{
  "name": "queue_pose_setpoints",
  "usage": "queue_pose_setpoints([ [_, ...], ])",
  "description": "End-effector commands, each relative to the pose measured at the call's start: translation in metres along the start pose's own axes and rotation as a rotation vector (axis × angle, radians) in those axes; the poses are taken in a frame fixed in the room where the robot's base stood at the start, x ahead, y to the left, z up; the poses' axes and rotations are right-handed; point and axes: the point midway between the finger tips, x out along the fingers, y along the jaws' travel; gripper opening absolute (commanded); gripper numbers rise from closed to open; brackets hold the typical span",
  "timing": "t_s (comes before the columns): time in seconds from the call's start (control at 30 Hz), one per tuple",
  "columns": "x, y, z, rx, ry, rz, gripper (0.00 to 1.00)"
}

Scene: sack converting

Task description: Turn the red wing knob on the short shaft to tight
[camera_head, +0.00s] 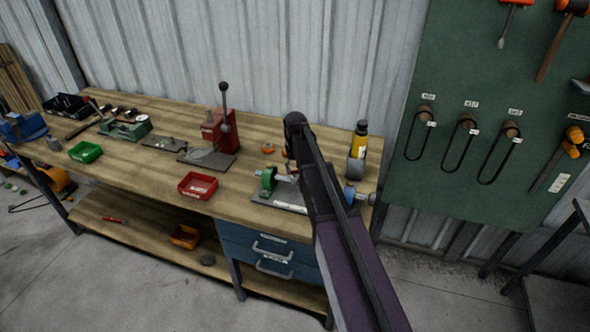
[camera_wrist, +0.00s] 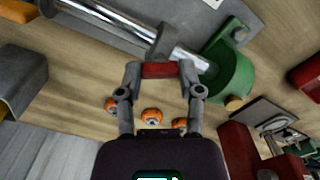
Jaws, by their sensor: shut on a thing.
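The red wing knob (camera_wrist: 158,71) shows in the wrist view as a short red bar below a grey clamp-like piece (camera_wrist: 166,42) on a shiny metal shaft (camera_wrist: 128,30). My gripper (camera_wrist: 161,72) is shut on it, one finger at each end of the red bar. The shaft runs into a green round housing (camera_wrist: 232,72) at the right. In the head view the green housing (camera_head: 267,179) stands on a grey base plate (camera_head: 290,207) at the bench's right end. My arm hides the knob and my gripper there.
Several orange knobs (camera_wrist: 151,116) lie on the bench close to my gripper. A red press (camera_head: 218,132) and a red tray (camera_head: 198,186) stand left of the fixture. A yellow-and-black bottle (camera_head: 359,140) stands behind it at the right. A green pegboard (camera_head: 480,110) is beyond.

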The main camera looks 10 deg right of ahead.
Motion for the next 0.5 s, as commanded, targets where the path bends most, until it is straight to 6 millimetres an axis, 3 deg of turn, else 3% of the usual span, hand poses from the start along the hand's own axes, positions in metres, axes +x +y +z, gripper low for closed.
queue_pose_setpoints([
  [0.5, 0.0001, 0.0006, -0.001, 0.446, 0.003, 0.001, 0.0],
])
